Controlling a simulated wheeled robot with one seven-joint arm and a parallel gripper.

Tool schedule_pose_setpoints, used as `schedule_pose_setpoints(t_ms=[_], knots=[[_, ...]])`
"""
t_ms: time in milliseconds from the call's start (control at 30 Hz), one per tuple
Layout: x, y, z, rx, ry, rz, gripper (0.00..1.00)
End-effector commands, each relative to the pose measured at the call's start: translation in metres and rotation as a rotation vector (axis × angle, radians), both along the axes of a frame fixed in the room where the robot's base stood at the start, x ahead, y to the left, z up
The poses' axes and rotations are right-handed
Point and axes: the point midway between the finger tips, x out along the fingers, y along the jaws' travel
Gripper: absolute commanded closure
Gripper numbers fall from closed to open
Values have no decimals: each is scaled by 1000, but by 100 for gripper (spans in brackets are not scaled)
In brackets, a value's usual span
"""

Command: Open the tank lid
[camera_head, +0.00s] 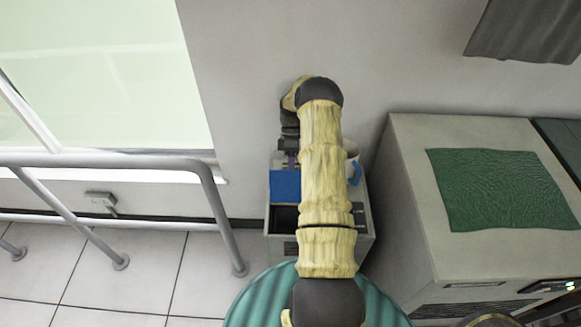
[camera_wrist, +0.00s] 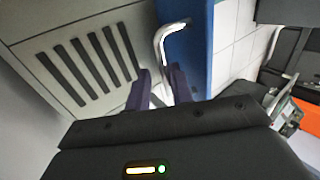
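The tank appears to be the small grey box (camera_head: 361,212) on the floor by the wall, with a blue panel (camera_head: 285,186) on its top that looks like the lid. In the wrist view a blue surface (camera_wrist: 200,45) lies beside a grey vented panel. A curved silver bar handle (camera_wrist: 160,42) sticks out in front of them. My gripper (camera_wrist: 159,75) has its two dark purple fingers on either side of the handle's near end. Whether they press on it cannot be told. In the head view my arm hides much of the box, and the gripper (camera_head: 288,157) is small behind the panel.
A large grey cabinet (camera_head: 410,190) with a green sheet (camera_head: 500,188) stands at the right. A white cup-like thing with a blue handle (camera_head: 354,172) is beside my arm. A metal railing (camera_head: 213,190) runs at the left, with clear tiled floor (camera_head: 130,275) below it.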

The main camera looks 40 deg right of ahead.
Motion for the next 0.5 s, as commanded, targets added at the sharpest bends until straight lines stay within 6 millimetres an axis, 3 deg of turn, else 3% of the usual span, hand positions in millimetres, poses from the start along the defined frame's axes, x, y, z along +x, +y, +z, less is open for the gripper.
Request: schedule_pose_setpoints(t_ms=[67, 500], knots=[[-1, -1, -4, -1, 1, 0, 69], [1, 2, 0, 0, -1, 3, 69]])
